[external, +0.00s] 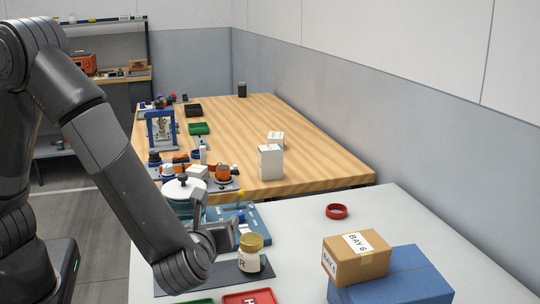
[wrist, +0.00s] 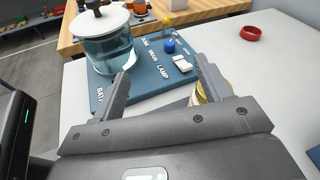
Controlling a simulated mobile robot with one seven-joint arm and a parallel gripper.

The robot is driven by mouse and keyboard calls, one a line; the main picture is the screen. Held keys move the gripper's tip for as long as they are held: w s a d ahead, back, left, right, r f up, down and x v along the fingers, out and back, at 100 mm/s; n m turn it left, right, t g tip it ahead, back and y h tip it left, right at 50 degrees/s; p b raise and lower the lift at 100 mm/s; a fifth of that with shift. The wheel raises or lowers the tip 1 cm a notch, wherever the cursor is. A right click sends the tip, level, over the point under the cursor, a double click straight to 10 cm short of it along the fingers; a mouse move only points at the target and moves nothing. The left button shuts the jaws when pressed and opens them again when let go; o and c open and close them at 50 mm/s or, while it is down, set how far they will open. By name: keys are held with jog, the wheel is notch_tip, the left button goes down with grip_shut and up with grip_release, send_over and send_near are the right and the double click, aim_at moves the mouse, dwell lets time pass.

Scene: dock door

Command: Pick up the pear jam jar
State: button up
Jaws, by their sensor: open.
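A jar (external: 250,256) with a gold lid and a pale label stands upright on a dark mat on the near white table. Only part of its lettering shows, so I cannot read the whole name. My gripper (external: 226,234) is open and empty, just left of and close to the jar in the external view. In the wrist view, my gripper (wrist: 162,76) has its two fingers spread apart. A sliver of the jar (wrist: 199,96) shows there behind the right finger, mostly hidden; it is not between the fingers.
A blue board (wrist: 160,62) with a lidded glass vessel (wrist: 105,45) lies beyond my gripper. A red ring (external: 337,211) and boxes (external: 357,257) are to the right. Red (external: 249,298) and green trays are in front. White table around the ring is clear.

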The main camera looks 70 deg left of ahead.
aim_at(248, 246)
jog(key=w+d+f+m+t, duration=0.1)
jog(key=d, duration=0.1)
jog(key=w+d+f+m+t, duration=0.1)
jog(key=d+f+m+t, duration=0.1)
jog(key=d, duration=0.1)
jog(key=w+d+f+m+t, duration=0.1)
jog(key=d+m+t, duration=0.1)
jog(key=shift+d+f, duration=0.25)
jog(key=x, duration=0.5)
jog(key=shift+w+a, duration=0.2)
jog(key=shift+a, duration=0.05)
jog(key=x, duration=0.5)
jog(key=shift+a+f, duration=0.1)
jog(key=shift+f, duration=0.1)
jog(key=shift+c, duration=0.3)
jog(key=c, duration=1.2)
